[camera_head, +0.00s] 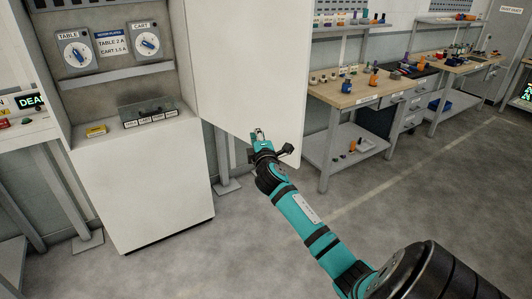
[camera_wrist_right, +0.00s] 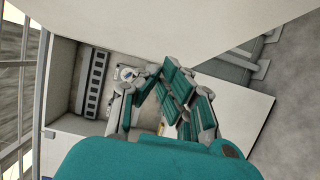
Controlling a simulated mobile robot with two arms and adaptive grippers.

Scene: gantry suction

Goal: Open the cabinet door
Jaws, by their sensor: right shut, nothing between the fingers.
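The white cabinet (camera_head: 140,170) stands at the left in the head view. Its white door (camera_head: 250,60) is swung out wide to the right, so the inside with two blue dials shows. My right gripper (camera_head: 258,134) is shut and empty, at the door's lower edge; I cannot tell whether it touches the door. In the right wrist view the gripper (camera_wrist_right: 166,88) is in front of the cabinet's inside, and the door (camera_wrist_right: 190,25) spans the top. No handle can be made out. My left gripper is not in view.
Inside the cabinet are a row of labelled switches (camera_head: 147,112) and a small yellow box (camera_head: 96,131). A wooden workbench (camera_head: 355,91) with several small parts stands to the right behind the door. The grey floor (camera_head: 400,190) in front is clear.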

